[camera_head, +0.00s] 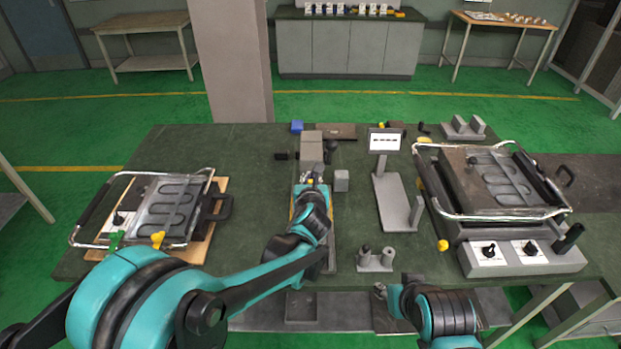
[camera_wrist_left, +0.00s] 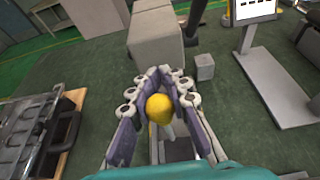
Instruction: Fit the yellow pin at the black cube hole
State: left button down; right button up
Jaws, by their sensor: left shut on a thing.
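My left gripper (camera_head: 313,182) is over the middle of the table, just in front of a grey block machine. In the left wrist view its fingers (camera_wrist_left: 160,100) are closed around a yellow pin with a round head (camera_wrist_left: 160,109) and a pale shank below. A small grey cube (camera_head: 341,181) stands on the table just right of the gripper, apart from it; it also shows in the left wrist view (camera_wrist_left: 205,67). I cannot make out a hole in it, and no clearly black cube with a hole shows. My right arm is at the bottom; its gripper (camera_head: 380,291) is small and unclear.
A heating plate fixture (camera_head: 165,208) with a chrome handle lies at the left. A larger machine (camera_head: 500,190) with knobs stands at the right. A small display stand (camera_head: 385,140) and a two-post grey block (camera_head: 376,260) are nearer the middle. Some green tabletop (camera_head: 250,190) is clear.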

pick_arm(q)
jog(key=shift+f+b, duration=2.25)
jog(key=shift+f, duration=0.6)
jog(key=shift+f+b, duration=1.15)
jog(key=shift+f, duration=0.1)
jog(key=shift+f+b, duration=0.9)
jog(key=shift+f, duration=0.35)
jog(key=shift+f, duration=1.05)
jog(key=c, duration=1.4)
grip_release()
jog(key=shift+o, duration=0.2)
jog(key=shift+s, duration=0.1)
jog(key=v, duration=1.1)
jog(key=shift+s+r, duration=0.15)
jog(key=shift+s, duration=0.25)
